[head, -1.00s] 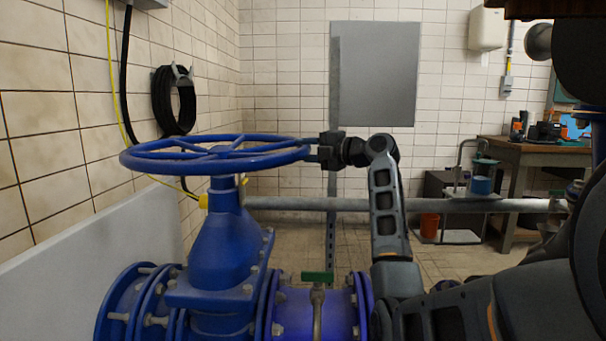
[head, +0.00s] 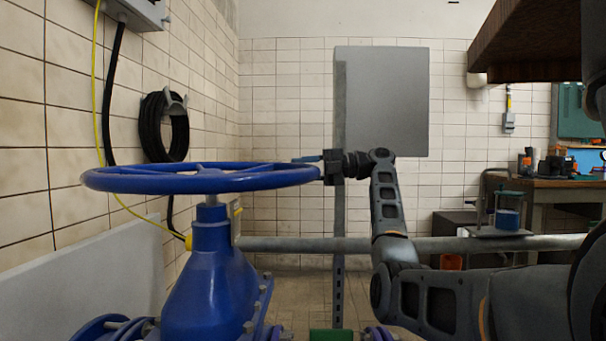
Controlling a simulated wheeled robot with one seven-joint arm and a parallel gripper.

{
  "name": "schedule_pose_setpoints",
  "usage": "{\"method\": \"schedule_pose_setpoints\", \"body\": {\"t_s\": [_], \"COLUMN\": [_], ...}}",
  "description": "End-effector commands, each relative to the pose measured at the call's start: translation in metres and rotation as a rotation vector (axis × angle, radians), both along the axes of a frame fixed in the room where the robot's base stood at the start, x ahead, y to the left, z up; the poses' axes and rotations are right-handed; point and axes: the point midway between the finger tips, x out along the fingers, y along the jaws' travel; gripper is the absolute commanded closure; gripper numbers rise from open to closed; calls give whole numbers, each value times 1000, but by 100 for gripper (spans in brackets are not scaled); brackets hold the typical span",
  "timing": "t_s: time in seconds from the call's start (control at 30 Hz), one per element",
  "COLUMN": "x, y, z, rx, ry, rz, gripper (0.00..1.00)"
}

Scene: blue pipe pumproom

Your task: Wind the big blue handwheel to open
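The big blue handwheel (head: 130,181) lies level on top of a blue valve body (head: 205,270), seen almost edge-on in the head view. My gripper (head: 324,168) is at the right side of the wheel's rim, reaching in from the right. Its fingers are at the rim and appear to touch it, but the rim and the gripper's own body partly hide them. I cannot tell whether they are closed on the rim or only around or beside it.
A grey horizontal pipe (head: 300,244) runs behind the valve. A grey wall cabinet (head: 387,100) hangs beyond my gripper. A white panel (head: 90,280) and tiled wall stand close on the left. A wooden workbench (head: 565,184) is at the back right.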

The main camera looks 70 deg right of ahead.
Motion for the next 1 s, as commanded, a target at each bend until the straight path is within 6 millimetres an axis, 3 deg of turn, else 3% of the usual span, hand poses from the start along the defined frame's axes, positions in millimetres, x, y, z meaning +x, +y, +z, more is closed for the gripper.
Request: {"method": "schedule_pose_setpoints", "body": {"t_s": [0.4, 0.43, 0.6, 1.0], "x": [4, 4, 3, -8], "y": [-2, -2, -1, -5], "z": [1, 1, 1, 2], "rx": [2, 2, 2, 2], "ry": [-1, 0, 0, -1], "rz": [-4, -4, -2, -2], "gripper": [100, 63, 46, 43]}}
